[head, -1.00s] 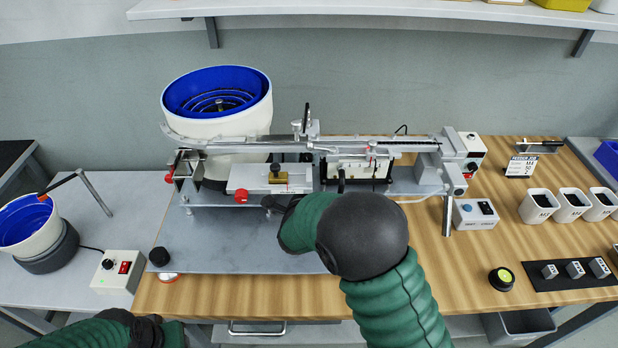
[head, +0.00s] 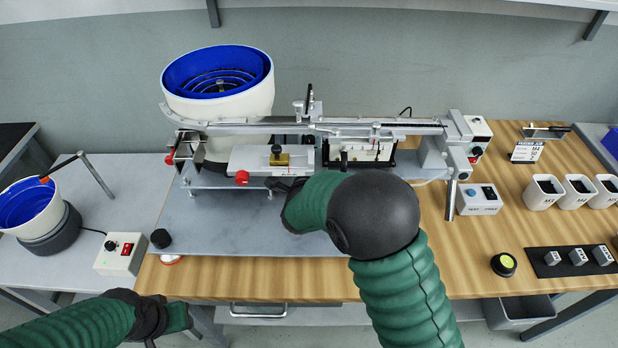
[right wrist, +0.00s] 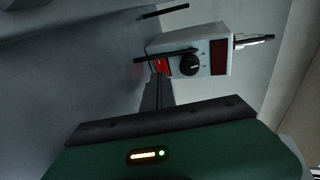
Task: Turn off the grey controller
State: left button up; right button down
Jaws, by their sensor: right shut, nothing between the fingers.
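A light grey controller box (right wrist: 218,52) shows in the right wrist view with a dark red display, a black knob (right wrist: 190,64) and a red switch (right wrist: 160,66). My right gripper (right wrist: 158,92) is shut and empty, its dark fingers pointing toward the switch side of this box; contact cannot be told. In the head view my right gripper (head: 276,186) is beside the front of the feeder, partly hidden by my forearm. Another box (head: 121,253) with a knob and red switch stands at the left. My left gripper (head: 178,317) is low at the table's front edge; its jaws are unclear.
A blue-lined bowl feeder (head: 217,90) and a metal rail stand at the back. A button box (head: 478,199), white cups (head: 545,193) and a black round item (head: 503,264) occupy the right.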

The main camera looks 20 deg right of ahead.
jog(key=s+a, duration=0.1)
jog(key=s, duration=0.2)
jog(key=s+a, duration=0.2)
jog(key=s, duration=0.2)
jog(key=s+a, duration=0.1)
jog(key=s, duration=0.2)
jog(key=shift+s+a+r+p, duration=0.15)
jog(key=shift+a+p, duration=0.2)
jog(key=shift+s+a, duration=0.1)
jog(key=shift+s, duration=0.35)
